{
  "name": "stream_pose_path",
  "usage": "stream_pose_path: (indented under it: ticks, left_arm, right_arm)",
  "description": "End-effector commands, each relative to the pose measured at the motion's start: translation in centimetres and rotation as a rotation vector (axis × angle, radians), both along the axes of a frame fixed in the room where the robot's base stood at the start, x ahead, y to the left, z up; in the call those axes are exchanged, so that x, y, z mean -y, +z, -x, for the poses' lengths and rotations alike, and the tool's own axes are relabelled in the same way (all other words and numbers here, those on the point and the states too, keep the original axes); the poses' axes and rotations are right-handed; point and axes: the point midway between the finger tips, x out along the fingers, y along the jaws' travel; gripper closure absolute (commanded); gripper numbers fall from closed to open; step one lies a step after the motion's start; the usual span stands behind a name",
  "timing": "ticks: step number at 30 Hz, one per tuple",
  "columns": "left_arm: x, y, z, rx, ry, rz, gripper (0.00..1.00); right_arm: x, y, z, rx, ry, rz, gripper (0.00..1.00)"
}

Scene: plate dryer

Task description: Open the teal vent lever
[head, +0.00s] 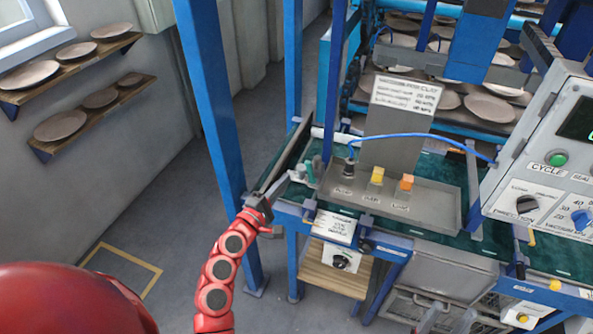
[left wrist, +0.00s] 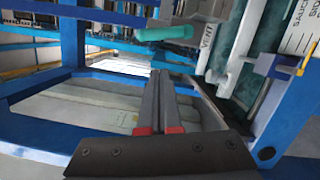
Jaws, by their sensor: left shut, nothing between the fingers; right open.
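The teal vent lever (left wrist: 165,33) shows as a teal handle near the top of the left wrist view, beside a "VENT" label (left wrist: 207,42).
A blue post (head: 213,100) stands close left of my left arm. A metal tray with labelled knobs (head: 377,177) and a control box (head: 550,160) are to the right. Plates lie on wall shelves (head: 75,65). The floor at lower left is clear.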

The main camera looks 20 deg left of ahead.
Motion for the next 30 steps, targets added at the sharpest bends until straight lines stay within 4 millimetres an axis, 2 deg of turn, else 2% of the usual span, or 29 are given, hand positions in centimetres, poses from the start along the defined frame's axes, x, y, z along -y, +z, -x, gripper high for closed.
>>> stream_pose_path:
  ticks: [1, 7, 22, 30]
  left_arm:
    - [0.8, 0.8, -0.7, 0.001, -0.006, 0.0, 1.0]
    - [2.7, 1.1, -1.9, 0.0, -0.001, -0.001, 1.0]
    - [3.3, 1.0, -2.3, 0.003, 0.003, -0.01, 1.0]
    - [4.9, 1.7, -2.6, 0.016, 0.001, -0.242, 1.0]
  right_arm:
    - [0.0, 1.1, 0.0, 0.0, 0.0, 0.0, 0.5]
    - [0.0, 2.4, 0.0, 0.0, 0.0, 0.0, 0.5]
    - [0.0, 2.6, 0.0, 0.0, 0.0, 0.0, 0.5]
    - [0.0, 2.3, 0.0, 0.0, 0.0, 0.0, 0.5]
